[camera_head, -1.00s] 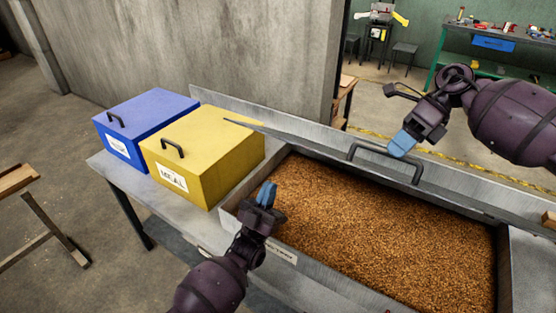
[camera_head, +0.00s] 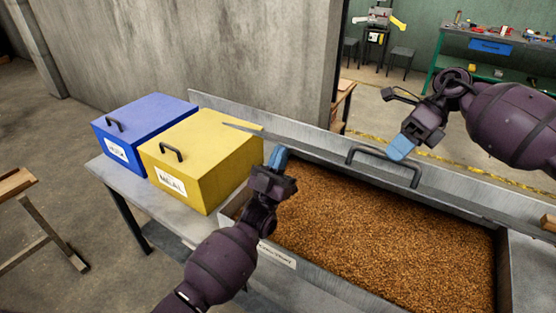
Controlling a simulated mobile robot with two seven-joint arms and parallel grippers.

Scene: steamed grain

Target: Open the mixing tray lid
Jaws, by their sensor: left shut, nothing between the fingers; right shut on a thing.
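The mixing tray (camera_head: 345,292) is a long metal tray filled with brown grain (camera_head: 380,235). Its grey metal lid (camera_head: 455,188) stands raised along the far side, so the grain lies exposed. A dark bar handle (camera_head: 415,178) sits on the lid. My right gripper (camera_head: 400,148) is shut on this handle, its blue fingertips overlapping the bar. My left gripper (camera_head: 278,158) is shut and empty, above the tray's left end near the yellow box. Its arm hides part of the tray's near left corner.
A yellow box (camera_head: 200,145) labelled MEAL and a blue box (camera_head: 145,120) stand left of the tray on the metal table (camera_head: 125,178). A concrete wall (camera_head: 200,50) rises behind. A wooden stand (camera_head: 35,220) is at far left. A workbench (camera_head: 490,42) stands at the back right.

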